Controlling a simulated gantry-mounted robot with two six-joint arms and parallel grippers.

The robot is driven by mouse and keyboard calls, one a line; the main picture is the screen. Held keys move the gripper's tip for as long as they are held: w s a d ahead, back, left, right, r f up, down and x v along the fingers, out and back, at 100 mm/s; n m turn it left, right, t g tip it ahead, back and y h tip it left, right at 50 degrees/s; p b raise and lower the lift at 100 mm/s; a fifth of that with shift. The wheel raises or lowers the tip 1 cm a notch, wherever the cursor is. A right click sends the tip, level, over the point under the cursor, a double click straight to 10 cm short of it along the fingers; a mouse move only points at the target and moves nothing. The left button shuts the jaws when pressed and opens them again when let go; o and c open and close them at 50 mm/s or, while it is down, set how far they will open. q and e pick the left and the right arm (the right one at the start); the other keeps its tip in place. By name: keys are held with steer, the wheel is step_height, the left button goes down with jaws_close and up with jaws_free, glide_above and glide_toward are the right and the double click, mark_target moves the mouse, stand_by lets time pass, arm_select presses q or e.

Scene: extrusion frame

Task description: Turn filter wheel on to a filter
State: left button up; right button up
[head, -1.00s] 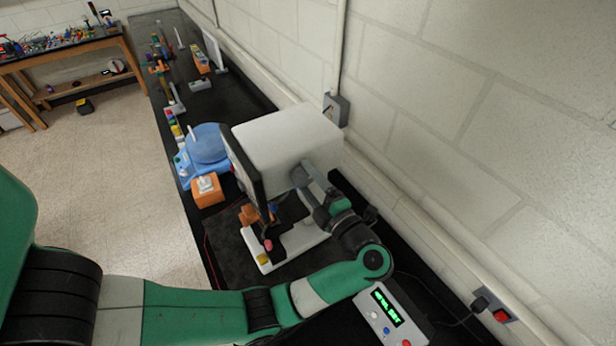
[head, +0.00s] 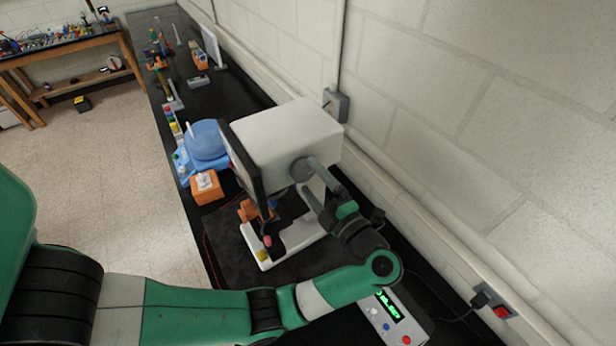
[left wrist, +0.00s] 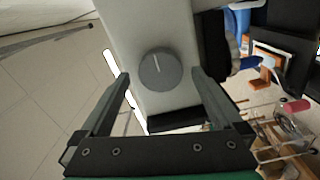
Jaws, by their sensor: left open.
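The filter wheel is a round grey knob (left wrist: 160,70) with a white pointer line, on the side of the white box-shaped instrument (left wrist: 132,20). In the head view the knob (head: 301,169) shows beside my finger, on the box (head: 285,130) side nearest my gripper. My left gripper (left wrist: 160,78) is open, with its two fingers spread left and right of the knob; I cannot tell whether they touch it. In the head view the left gripper (head: 314,184) reaches up to the box from the lower right. My right gripper is not in view.
The instrument stands on a white base (head: 304,232) on a black bench by a wall. A control box (head: 392,318) with a green display lies under my forearm. An orange block (head: 206,188) and a blue device (head: 205,148) stand to the left.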

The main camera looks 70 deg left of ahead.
arm_select(q)
steer(key=w+d+b, duration=0.1)
steer(key=d+b, duration=0.2)
steer(key=d, duration=0.6)
steer(key=shift+w+d+b, duration=0.15)
steer(key=shift+w+b, duration=0.15)
steer(key=shift+w, duration=0.1)
